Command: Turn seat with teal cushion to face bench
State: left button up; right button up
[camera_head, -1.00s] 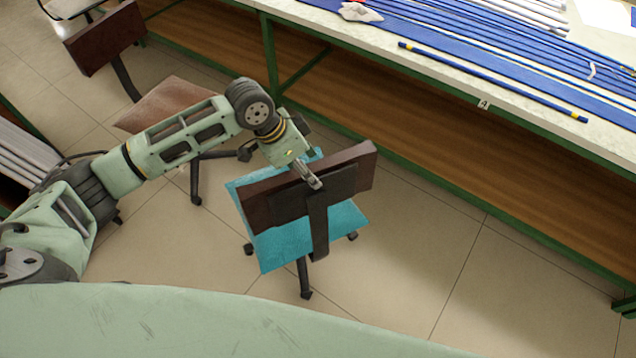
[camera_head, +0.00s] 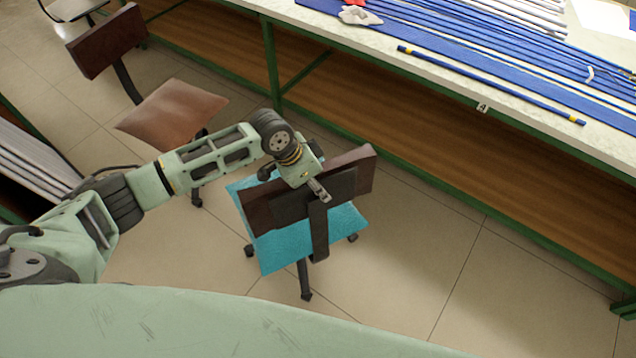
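The seat with the teal cushion (camera_head: 283,247) stands on the tiled floor in front of the bench. Its dark brown backrest (camera_head: 352,172) is on the near side, toward me, and its cushion shows below and behind it. The bench (camera_head: 455,92) runs from the upper left to the right edge. My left gripper (camera_head: 322,194) is at the top middle of the backrest, over the black back bracket. Its fingers look close together, but whether they grip the backrest cannot be made out. My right gripper is not in view.
A second chair with a brown cushion (camera_head: 172,112) stands to the left. Blue rods (camera_head: 490,84) and a white cloth (camera_head: 360,15) lie on the bench. A rack of grey rods (camera_head: 32,160) is at the left edge. The floor right of the teal seat is clear.

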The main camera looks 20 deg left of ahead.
pick_arm(q)
grip_shut()
jog(key=shift+s+a, duration=0.1)
